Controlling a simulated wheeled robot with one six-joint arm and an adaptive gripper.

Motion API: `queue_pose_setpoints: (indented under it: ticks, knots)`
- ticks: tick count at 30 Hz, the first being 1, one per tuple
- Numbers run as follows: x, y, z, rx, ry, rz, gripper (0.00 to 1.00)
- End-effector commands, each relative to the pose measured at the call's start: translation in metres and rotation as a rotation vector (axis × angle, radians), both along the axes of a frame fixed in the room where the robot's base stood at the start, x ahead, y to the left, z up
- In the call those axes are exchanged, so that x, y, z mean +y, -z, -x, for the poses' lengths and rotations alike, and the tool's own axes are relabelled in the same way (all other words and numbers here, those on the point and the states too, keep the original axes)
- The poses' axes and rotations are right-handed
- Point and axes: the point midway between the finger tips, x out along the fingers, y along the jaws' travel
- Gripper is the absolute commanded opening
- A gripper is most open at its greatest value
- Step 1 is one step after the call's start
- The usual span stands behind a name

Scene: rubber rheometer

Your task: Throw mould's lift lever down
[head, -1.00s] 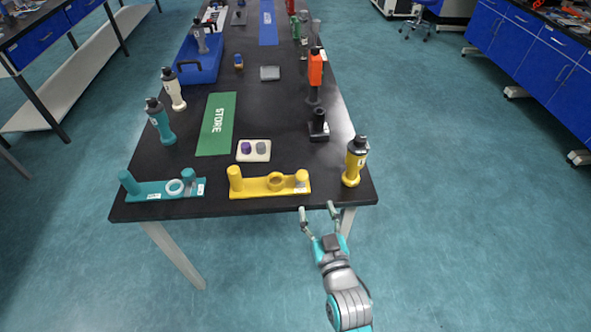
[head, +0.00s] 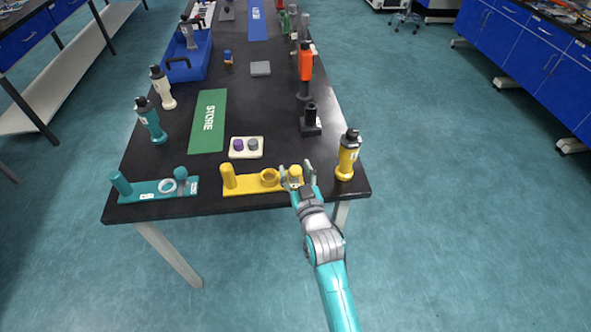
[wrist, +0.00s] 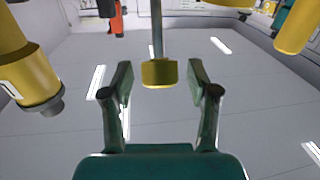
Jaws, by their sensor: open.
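The yellow mould stand (head: 243,183) lies along the table's front edge, with a tall post at its left, a ring in the middle and a yellow knob (head: 296,173) at its right end. In the wrist view, which appears upside down, a yellow block on a thin metal rod, seemingly the lever (wrist: 160,73), sits between my fingers with gaps on both sides. My gripper (head: 296,169) is open around that end in the head view; it also shows in the wrist view (wrist: 160,88). No contact is visible. Fingers partly hide the stand's right end.
A yellow bottle (head: 347,156) stands close right of my gripper and shows in the wrist view (wrist: 30,75). A teal stand (head: 150,193) is at the left front. A white block (head: 246,147) with two plugs lies behind. A black holder (head: 311,122) stands further back.

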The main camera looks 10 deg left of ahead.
Motion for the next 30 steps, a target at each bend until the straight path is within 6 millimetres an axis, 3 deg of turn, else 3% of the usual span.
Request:
queue_pose_setpoints:
  ticks: [10, 17, 18, 30]
  knots:
    - [0.0014, -0.0001, -0.0032, 0.0, 0.0, 0.0, 0.6]
    - [0.0014, -0.0001, -0.003, 0.0, 0.0, 0.0, 0.02]
    - [0.0014, -0.0001, -0.003, 0.0, 0.0, 0.0, 0.0]
    - [0.0019, -0.0017, -0.0052, 0.027, 0.001, 0.009, 0.0]
